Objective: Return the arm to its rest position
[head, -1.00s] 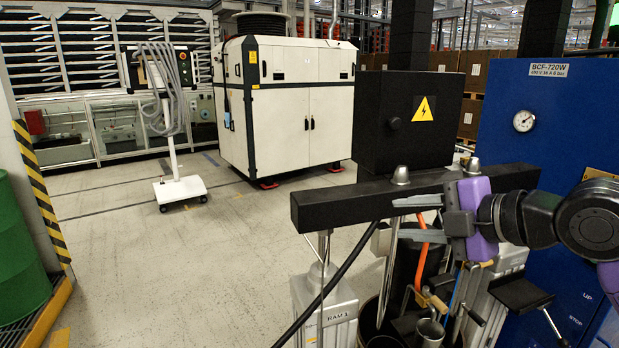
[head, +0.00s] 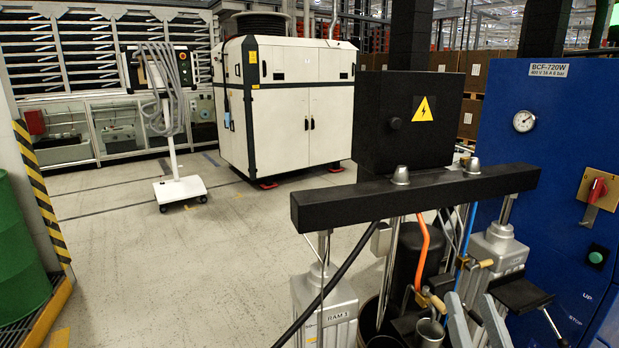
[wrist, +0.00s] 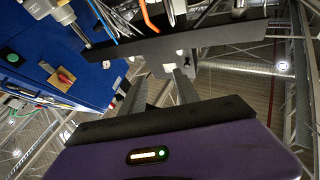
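My gripper (head: 470,298) shows at the bottom edge of the head view, right of centre. Only its two grey fingers show there, standing up with a gap between them. In the wrist view my gripper (wrist: 160,76) also has its fingers apart, with nothing held between them. The rest of my arm is out of the head view. The drum pump's black crossbeam (head: 345,205) stands beyond and above the fingers in the head view; no finger is seen touching it.
The blue control cabinet (head: 560,120) at the right carries a red rotary switch (head: 597,190) and a green button (head: 596,257). Pump rams, hoses and a metal cup (head: 430,332) crowd the area near the fingers. The floor (head: 200,260) at left is open.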

